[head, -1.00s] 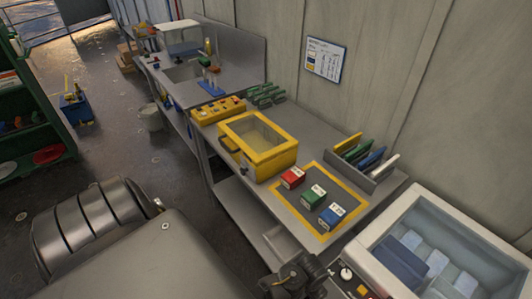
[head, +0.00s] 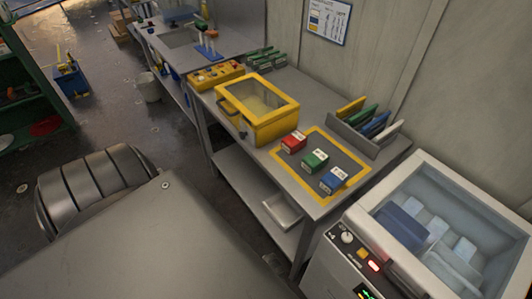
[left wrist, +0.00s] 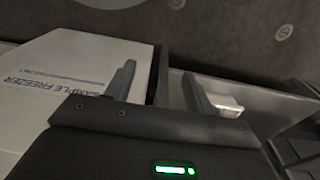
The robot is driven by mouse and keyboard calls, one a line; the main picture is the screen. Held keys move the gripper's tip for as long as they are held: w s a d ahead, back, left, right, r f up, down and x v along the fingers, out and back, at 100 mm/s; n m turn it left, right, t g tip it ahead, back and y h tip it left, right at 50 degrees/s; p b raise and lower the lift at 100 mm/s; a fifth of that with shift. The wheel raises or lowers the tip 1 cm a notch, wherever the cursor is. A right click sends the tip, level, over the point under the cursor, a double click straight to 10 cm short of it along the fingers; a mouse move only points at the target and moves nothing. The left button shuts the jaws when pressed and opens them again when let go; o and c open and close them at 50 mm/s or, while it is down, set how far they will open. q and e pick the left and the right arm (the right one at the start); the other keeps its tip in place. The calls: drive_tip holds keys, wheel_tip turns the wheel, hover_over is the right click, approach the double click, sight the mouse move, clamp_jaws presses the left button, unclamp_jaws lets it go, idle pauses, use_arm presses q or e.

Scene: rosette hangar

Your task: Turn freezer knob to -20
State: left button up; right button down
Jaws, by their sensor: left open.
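The white sample freezer (head: 325,268) stands at the lower right of the head view. Its small pale knob (head: 347,237) sits on the dark control panel at the front edge; its setting is too small to read. The freezer also shows in the left wrist view (left wrist: 35,95), with its lettered side at the left. My left gripper (left wrist: 158,70) is open and empty, its two fingers apart beside the freezer's side. The knob is not seen in the left wrist view. My right gripper is not in view.
The panel also has an orange button (head: 362,254), a red light (head: 374,266) and a partly cut-off display (head: 366,292). A grey bench (head: 290,184) beside the freezer bears a yellow case (head: 262,125) and red, green and blue boxes. Open floor lies left of the bench.

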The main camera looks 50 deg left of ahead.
use_arm(q)
drive_tip(key=shift+s+a+f+b, duration=0.2)
drive_tip(key=shift+s+a+f, duration=0.15)
drive_tip(key=shift+s+f, duration=0.5)
drive_tip(key=shift+s+a+f+b, duration=0.15)
drive_tip(key=shift+s+a+f, duration=0.15)
drive_tip(key=shift+s+f, duration=0.5)
drive_tip(key=s+a+f+b, duration=0.2)
drive_tip(key=s+f, duration=0.3)
drive_tip(key=s, duration=0.4)
drive_tip(key=s+a+f+b, duration=0.2)
drive_tip(key=s+a+f, duration=0.2)
drive_tip(key=s, duration=0.5)
wheel_tip(320, 180, down, 2)
drive_tip(key=shift+s+a+f+b, duration=0.1)
drive_tip(key=shift+s+a+b, duration=0.05)
drive_tip(key=shift+a+b, duration=0.2)
drive_tip(key=shift+d, duration=0.1)
drive_tip(key=shift+m, duration=0.3)
